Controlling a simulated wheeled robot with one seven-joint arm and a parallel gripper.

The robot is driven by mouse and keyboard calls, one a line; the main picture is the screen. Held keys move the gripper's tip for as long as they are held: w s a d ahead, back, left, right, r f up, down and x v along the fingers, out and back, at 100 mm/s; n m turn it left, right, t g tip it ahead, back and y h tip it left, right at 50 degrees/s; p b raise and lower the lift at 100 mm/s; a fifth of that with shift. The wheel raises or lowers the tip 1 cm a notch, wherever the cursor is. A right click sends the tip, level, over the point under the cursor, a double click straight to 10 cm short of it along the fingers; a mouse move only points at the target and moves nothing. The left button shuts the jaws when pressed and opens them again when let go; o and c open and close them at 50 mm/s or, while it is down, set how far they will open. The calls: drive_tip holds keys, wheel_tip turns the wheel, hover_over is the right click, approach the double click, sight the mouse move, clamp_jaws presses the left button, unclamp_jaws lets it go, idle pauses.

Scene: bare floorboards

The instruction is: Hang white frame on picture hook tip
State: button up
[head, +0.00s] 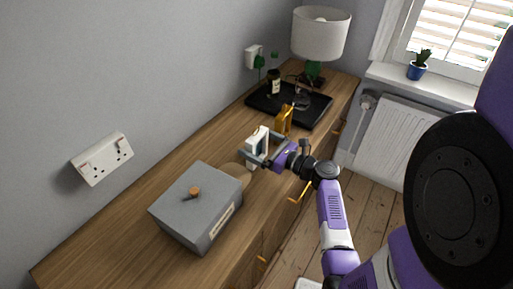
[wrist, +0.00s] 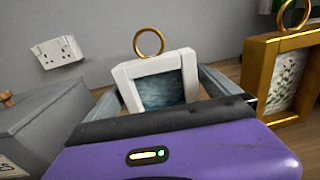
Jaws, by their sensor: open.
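The white frame (wrist: 118,78) stands upright on the wooden sideboard, with a brass ring (wrist: 149,42) at its top and a dark blue-green picture inside. It shows small in the head view (head: 256,139). My gripper (head: 261,153) is open, with its two grey fingers on either side of the white frame. In the wrist view the fingers flank the frame's left and right sides; whether they touch it I cannot tell. The frame's lower part is hidden behind my gripper in the wrist view. I do not make out a picture hook in either view.
A gold frame (wrist: 258,70) with a ring stands close on the right. A grey lidded box (head: 196,208) is on the left. A black tray (head: 310,109) with bottles and a lamp (head: 321,34) stand farther along the sideboard (head: 95,250). Wall sockets (head: 102,160) are at left.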

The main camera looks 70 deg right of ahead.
drive_tip(key=c, duration=1.4)
drive_tip(key=shift+c, duration=0.2)
drive_tip(key=shift+r, duration=0.15)
wheel_tip(320, 180, up, 20)
drive_tip(key=p, duration=0.2)
